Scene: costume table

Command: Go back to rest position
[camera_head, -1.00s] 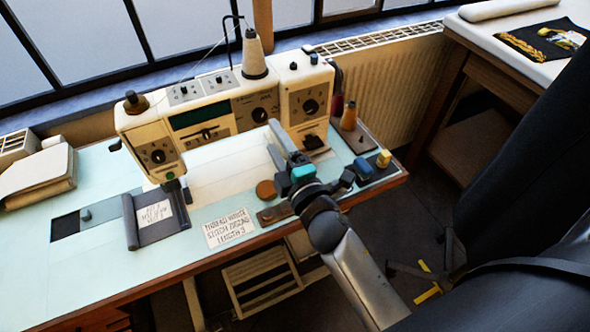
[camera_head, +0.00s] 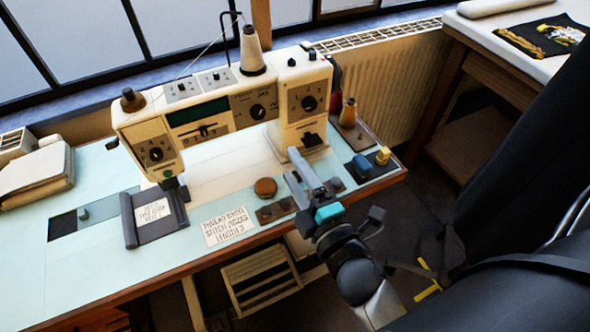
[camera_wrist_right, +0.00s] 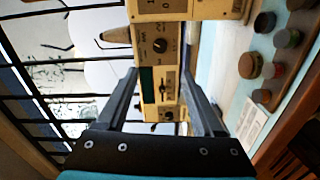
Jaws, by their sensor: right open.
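My right gripper (camera_head: 300,172) reaches in from the lower right over the front edge of the sewing table (camera_head: 120,262). Its jaws are open with nothing between them. In the right wrist view, its two fingers (camera_wrist_right: 163,95) frame the cream sewing machine (camera_wrist_right: 155,45) beyond them. The sewing machine (camera_head: 219,105) stands upright on the pale table. A brown round disc (camera_head: 265,187) lies on the table just left of the right gripper's fingers. My left gripper is not in view.
A dark tray holds a blue piece (camera_head: 362,166) and a yellow piece (camera_head: 383,155) right of the gripper. A handwritten card (camera_head: 228,227) lies near the front edge. A black chair (camera_head: 520,170) stands at the right. A second table (camera_head: 480,40) is at the back right.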

